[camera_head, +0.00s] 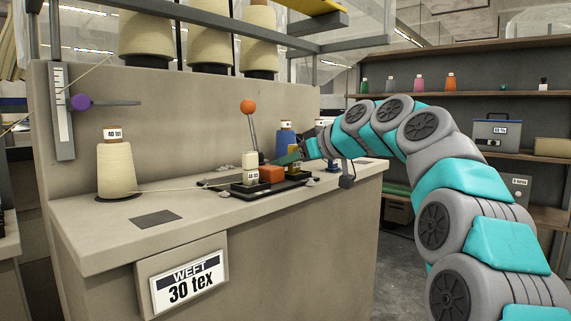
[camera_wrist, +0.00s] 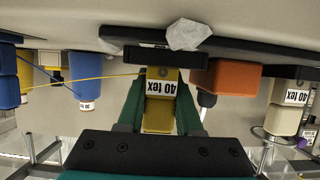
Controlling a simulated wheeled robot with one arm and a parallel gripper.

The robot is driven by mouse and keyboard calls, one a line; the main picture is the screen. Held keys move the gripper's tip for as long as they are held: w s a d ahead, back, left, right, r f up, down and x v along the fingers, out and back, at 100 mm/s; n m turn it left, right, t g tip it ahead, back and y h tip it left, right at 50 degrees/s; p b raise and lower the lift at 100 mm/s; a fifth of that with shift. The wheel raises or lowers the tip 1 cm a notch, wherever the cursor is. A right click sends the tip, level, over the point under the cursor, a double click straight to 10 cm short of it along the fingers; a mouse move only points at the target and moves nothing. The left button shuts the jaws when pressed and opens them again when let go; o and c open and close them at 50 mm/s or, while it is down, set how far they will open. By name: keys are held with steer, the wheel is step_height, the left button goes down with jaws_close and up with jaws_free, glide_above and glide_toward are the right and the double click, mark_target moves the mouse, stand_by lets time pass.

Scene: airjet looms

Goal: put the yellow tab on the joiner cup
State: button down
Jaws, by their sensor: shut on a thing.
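My gripper (camera_wrist: 160,100) has two green fingers, one on each side of a yellow tab (camera_wrist: 160,112) with a "40 tex" label, and is shut on it. In the wrist view, which looks upside down, the tab's far end meets a dark block (camera_wrist: 140,58), perhaps the joiner cup; I cannot tell whether it is seated or just in front. A yellow thread runs left from the tab. In the head view my gripper (camera_head: 291,158) is over the right part of the black joiner base (camera_head: 285,187). A cream tab (camera_head: 250,163) stands upright at its left end.
An orange block (camera_head: 271,174) sits between the cream tab and my gripper; it is close beside the fingers in the wrist view (camera_wrist: 225,77). A blue spool (camera_head: 287,135) stands behind. A cream cone (camera_head: 116,170) and a dark plate (camera_head: 153,218) are at left. The counter's front left is mostly clear.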

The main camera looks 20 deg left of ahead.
steer(key=shift+f, duration=0.15)
steer(key=c, duration=0.6)
jaws_free()
steer(key=shift+r, duration=0.25)
steer(key=b+v, duration=0.1)
steer(key=v, duration=1.1)
steer(key=shift+f, duration=0.1)
